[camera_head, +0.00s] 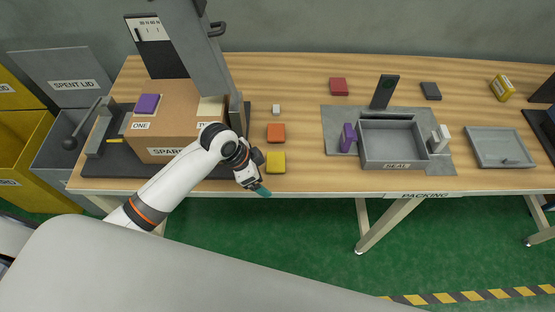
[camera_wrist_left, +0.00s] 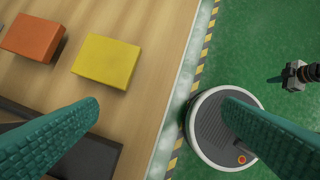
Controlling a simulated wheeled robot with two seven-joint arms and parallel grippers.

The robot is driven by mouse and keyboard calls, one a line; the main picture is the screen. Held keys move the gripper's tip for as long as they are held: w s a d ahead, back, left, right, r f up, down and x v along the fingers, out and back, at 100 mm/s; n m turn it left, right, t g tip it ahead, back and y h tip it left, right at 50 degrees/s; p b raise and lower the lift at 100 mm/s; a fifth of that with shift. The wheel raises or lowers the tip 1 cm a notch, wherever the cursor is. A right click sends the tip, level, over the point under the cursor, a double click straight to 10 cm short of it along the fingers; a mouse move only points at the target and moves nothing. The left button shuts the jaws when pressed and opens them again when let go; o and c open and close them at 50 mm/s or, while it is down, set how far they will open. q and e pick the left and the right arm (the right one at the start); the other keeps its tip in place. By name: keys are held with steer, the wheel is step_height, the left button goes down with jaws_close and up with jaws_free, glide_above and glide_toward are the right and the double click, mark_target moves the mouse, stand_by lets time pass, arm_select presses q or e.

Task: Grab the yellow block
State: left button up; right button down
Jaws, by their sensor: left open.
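The yellow block (camera_head: 275,162) lies flat on the wooden table near its front edge, just in front of an orange block (camera_head: 276,132). My left gripper (camera_head: 262,190) is at the table's front edge, a little left of and in front of the yellow block. In the left wrist view, the yellow block (camera_wrist_left: 106,61) lies beyond the two teal fingers (camera_wrist_left: 165,125), with the orange block (camera_wrist_left: 33,38) to its left. The fingers are wide apart with nothing between them.
A cardboard box (camera_head: 165,128) with a purple block (camera_head: 147,104) on top stands left of my gripper. A small white block (camera_head: 276,109) lies behind the orange one. A grey tray (camera_head: 395,163) stands to the right.

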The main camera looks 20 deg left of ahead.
arm_select(q)
steer(key=w+a+r+m+g, duration=0.1)
steer(key=w+a+r+m, duration=0.2)
steer(key=w+r, duration=0.4)
steer(key=p, duration=0.2)
glide_toward(275, 161)
steer(key=x, duration=0.2)
steer(key=shift+m, duration=0.3)
steer(key=p+x, duration=0.1)
steer(key=x, duration=0.3)
steer(key=shift+d+f, duration=0.15)
steer(key=shift+f, duration=0.1)
steer(key=shift+w+d+f, duration=0.15)
steer(key=shift+d+f, duration=0.05)
steer(key=shift+f, duration=0.35)
steer(key=c, duration=1.1)
arm_select(e)
steer(key=r, duration=0.2)
steer(key=w+d+r, duration=0.1)
